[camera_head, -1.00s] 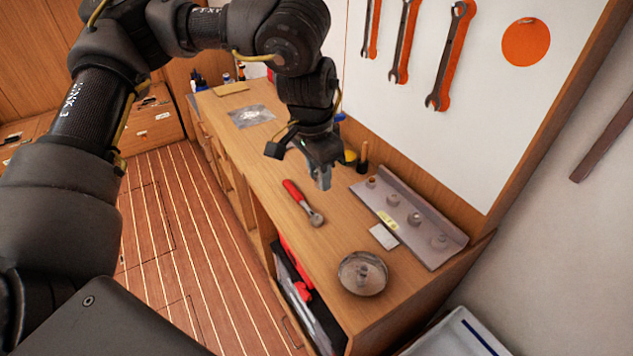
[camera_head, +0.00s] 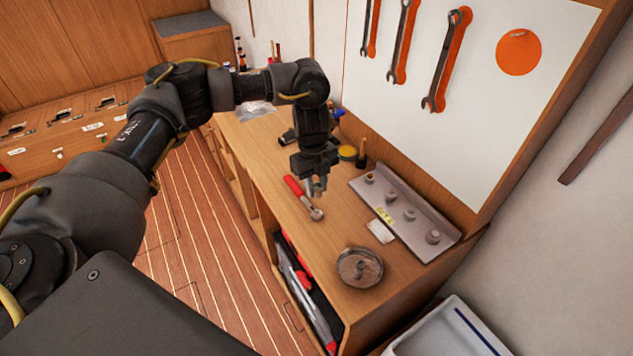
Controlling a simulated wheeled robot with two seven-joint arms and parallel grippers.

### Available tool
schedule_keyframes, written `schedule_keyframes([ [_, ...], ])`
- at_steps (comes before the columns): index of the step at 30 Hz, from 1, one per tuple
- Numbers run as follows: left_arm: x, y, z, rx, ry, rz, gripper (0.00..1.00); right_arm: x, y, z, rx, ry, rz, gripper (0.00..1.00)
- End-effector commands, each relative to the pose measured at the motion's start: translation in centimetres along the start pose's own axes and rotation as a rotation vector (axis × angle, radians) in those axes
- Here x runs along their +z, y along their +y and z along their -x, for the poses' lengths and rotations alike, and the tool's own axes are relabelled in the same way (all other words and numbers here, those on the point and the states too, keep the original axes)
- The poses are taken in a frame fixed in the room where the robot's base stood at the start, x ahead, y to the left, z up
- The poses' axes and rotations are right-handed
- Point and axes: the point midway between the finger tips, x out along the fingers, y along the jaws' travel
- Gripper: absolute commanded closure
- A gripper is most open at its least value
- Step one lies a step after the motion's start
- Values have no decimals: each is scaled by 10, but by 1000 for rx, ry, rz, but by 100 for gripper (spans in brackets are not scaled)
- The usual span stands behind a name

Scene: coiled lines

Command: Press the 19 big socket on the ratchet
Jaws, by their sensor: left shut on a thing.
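The ratchet (camera_head: 293,186), with a red handle and a round metal head, lies on the wooden bench top. I cannot tell whether this piece touches the ratchet. My right gripper is not in view.
A round metal dish (camera_head: 346,279) with something in it stands near the bench's front end. A white card (camera_head: 380,231) lies beside the rail. Wrenches (camera_head: 436,65) hang on the white board behind. A yellow-topped tin (camera_head: 347,152) stands at the back.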

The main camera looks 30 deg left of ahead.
Motion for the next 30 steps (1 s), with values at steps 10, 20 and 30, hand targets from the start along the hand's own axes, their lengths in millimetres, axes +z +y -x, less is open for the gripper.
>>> schedule_keyframes([
  [10, 2, 0, -5, 2, 0, -24, 96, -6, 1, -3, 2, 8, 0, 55],
  [20, 4, 1, -27, 2, 0, -23, 96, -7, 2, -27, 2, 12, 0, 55],
  [30, 7, 1, -54, 2, 1, -23, 96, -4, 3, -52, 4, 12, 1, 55],
])
